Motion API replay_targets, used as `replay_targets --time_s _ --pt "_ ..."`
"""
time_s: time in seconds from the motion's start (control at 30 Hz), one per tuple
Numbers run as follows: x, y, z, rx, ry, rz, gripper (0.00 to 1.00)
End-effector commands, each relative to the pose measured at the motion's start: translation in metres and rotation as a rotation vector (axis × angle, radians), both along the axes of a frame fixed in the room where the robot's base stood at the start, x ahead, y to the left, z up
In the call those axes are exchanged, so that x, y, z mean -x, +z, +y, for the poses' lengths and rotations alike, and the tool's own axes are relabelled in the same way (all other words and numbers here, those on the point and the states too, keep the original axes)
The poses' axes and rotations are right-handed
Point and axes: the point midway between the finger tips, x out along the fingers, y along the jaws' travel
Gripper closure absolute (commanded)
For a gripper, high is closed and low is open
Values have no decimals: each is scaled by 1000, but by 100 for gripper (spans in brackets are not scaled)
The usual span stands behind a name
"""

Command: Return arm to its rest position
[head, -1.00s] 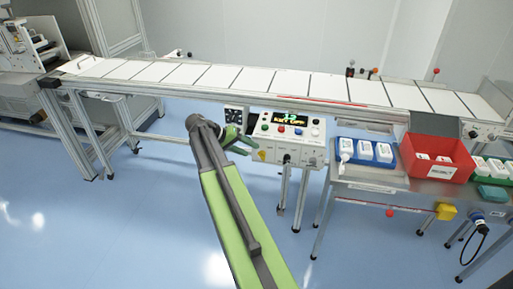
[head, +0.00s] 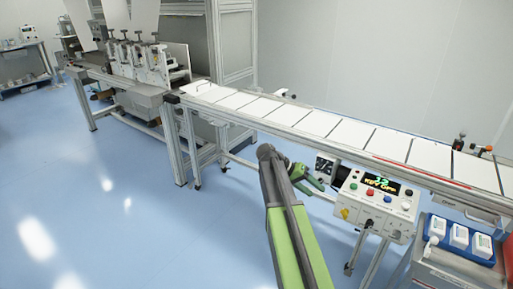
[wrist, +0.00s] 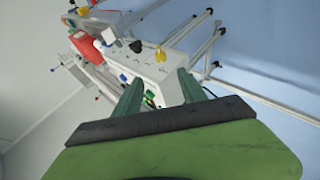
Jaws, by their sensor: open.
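My green and dark grey arm reaches up from the bottom of the head view, still extended toward the conveyor's front side. My gripper (head: 318,180) is at its end, just left of the control box (head: 378,200), with no object seen in it. In the wrist view my gripper (wrist: 152,92) shows two green fingers spread apart, with the control box (wrist: 172,68) beyond them. The control box carries several coloured buttons and a lit display. Whether the fingers touch the box cannot be told.
A long conveyor (head: 290,113) with white panels runs across behind the arm. A blue tray (head: 458,240) with white bottles stands on a bench at the lower right. A machine (head: 140,65) stands at the back left. The blue floor (head: 120,215) at left is clear.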

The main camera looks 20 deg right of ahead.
Motion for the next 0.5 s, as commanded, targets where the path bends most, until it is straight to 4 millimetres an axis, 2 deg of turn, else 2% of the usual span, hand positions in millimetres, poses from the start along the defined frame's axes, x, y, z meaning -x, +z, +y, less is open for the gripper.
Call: replay_targets --time_s 0.07,0.17,0.2,0.27,0.3,0.5 --pt "-1 2 2 0 4 0 51" --pt "-12 17 23 0 39 0 51" --pt "-15 27 40 -2 65 -1 51" --pt "-10 33 76 -46 111 -12 51" --pt "-5 33 104 -99 150 -22 51" --pt "34 11 249 -511 442 -34 51"
